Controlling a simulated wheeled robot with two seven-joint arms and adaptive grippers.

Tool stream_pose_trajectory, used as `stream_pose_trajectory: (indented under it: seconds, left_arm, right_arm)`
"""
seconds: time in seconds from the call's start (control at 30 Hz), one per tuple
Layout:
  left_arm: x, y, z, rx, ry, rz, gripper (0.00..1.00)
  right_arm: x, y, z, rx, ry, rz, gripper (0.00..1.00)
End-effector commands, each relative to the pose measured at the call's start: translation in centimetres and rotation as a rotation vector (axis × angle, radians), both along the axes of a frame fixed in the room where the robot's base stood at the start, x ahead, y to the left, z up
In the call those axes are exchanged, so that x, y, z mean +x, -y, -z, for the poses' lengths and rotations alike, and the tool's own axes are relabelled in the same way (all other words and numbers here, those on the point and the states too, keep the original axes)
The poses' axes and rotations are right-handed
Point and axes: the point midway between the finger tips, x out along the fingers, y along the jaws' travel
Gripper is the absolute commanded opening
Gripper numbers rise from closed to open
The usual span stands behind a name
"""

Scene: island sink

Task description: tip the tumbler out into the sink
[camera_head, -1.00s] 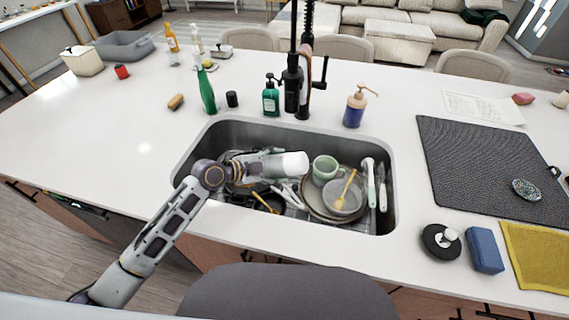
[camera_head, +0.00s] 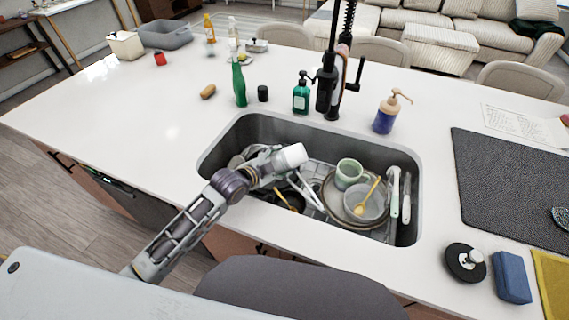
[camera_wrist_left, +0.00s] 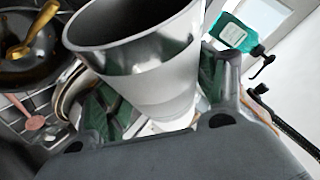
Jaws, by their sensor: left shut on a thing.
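My left gripper (camera_head: 274,164) is shut on the white tumbler (camera_head: 291,155), over the left half of the sink (camera_head: 290,127). In the head view the tumbler lies well over on its side, its white end toward the upper right. In the left wrist view the tumbler (camera_wrist_left: 150,85) sits between the two fingers of my left gripper (camera_wrist_left: 160,105), its open rim showing with a grey inside. I cannot tell whether anything is in it. My right gripper is not in view.
In the sink are a green mug (camera_head: 349,172), a grey bowl (camera_head: 366,203) with a yellow spoon, plates and white-handled utensils. The black faucet (camera_head: 327,90), a green soap bottle (camera_head: 301,95) and a blue pump bottle (camera_head: 386,113) stand behind.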

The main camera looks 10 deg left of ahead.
Motion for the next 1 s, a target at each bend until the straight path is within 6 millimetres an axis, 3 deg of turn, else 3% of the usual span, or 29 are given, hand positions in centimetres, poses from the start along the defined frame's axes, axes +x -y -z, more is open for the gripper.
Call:
stream_pose_trajectory:
  seconds: [0.37,0.83,1.0]
  left_arm:
    - [-0.3,-3.6,-0.5,0.000,0.002,-0.192,0.37]
    - [-1.9,-9.4,-3.1,0.000,0.004,-0.464,0.37]
    - [-1.8,-9.2,-4.5,-0.001,0.003,-0.459,0.37]
  right_arm:
    - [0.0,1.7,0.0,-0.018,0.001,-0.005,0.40]
    - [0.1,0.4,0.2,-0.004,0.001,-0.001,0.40]
    - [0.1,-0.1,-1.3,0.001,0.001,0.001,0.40]
